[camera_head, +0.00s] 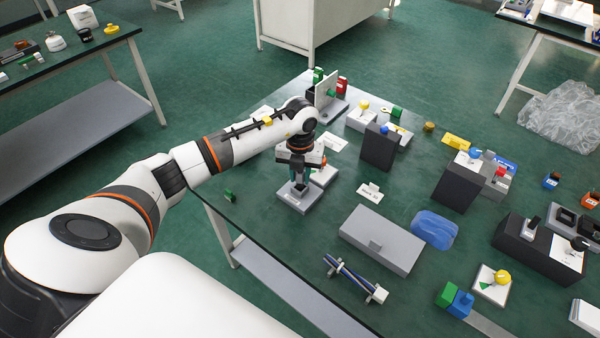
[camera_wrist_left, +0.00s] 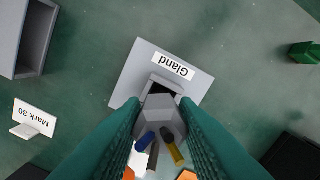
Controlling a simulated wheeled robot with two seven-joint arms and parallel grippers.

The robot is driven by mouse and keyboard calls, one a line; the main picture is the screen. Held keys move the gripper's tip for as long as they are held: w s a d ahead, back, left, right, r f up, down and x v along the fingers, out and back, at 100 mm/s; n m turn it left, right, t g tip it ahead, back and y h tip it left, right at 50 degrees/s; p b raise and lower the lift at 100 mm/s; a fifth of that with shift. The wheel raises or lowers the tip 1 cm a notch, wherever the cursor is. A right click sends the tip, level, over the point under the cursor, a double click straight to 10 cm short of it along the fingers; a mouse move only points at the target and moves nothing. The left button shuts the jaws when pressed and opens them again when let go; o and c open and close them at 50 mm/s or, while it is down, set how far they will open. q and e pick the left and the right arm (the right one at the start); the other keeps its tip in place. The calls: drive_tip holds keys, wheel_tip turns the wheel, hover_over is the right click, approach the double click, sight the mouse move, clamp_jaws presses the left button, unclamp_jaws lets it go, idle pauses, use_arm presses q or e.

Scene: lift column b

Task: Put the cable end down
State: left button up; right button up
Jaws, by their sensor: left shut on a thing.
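My left gripper (camera_head: 300,172) points down over a grey plate (camera_head: 293,206) at the table's left side. In the left wrist view, that plate (camera_wrist_left: 125,92) bears a label reading "Gland" and a grey block with a dark opening. The teal fingers (camera_wrist_left: 160,122) are shut on the cable end, a grey six-sided piece (camera_wrist_left: 160,108) with blue, dark and yellow wire ends showing. The cable end overlaps the block's near side in that view. I cannot tell whether it touches the block or plate. In the head view the fingers mostly hide it. My right gripper is not in view.
A "Mark 30" sign (camera_wrist_left: 34,117) and a grey open box (camera_wrist_left: 32,40) stand left in the wrist view. In the head view, a grey box (camera_head: 381,239), a striped cable bundle on supports (camera_head: 352,278) and dark blocks (camera_head: 379,148) stand nearby. Bare table lies left of the bundle.

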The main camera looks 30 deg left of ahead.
use_arm(q)
drive_tip(key=shift+f, duration=0.2)
drive_tip(key=o, duration=1)
drive_tip(key=shift+c, duration=0.2)
drive_tip(key=shift+r, duration=0.1)
drive_tip(key=shift+r, duration=0.55)
wheel_tip(320, 180, up, 11)
drive_tip(key=b, duration=0.1)
drive_tip(key=shift+b, duration=0.4)
drive_tip(key=shift+d, duration=0.1)
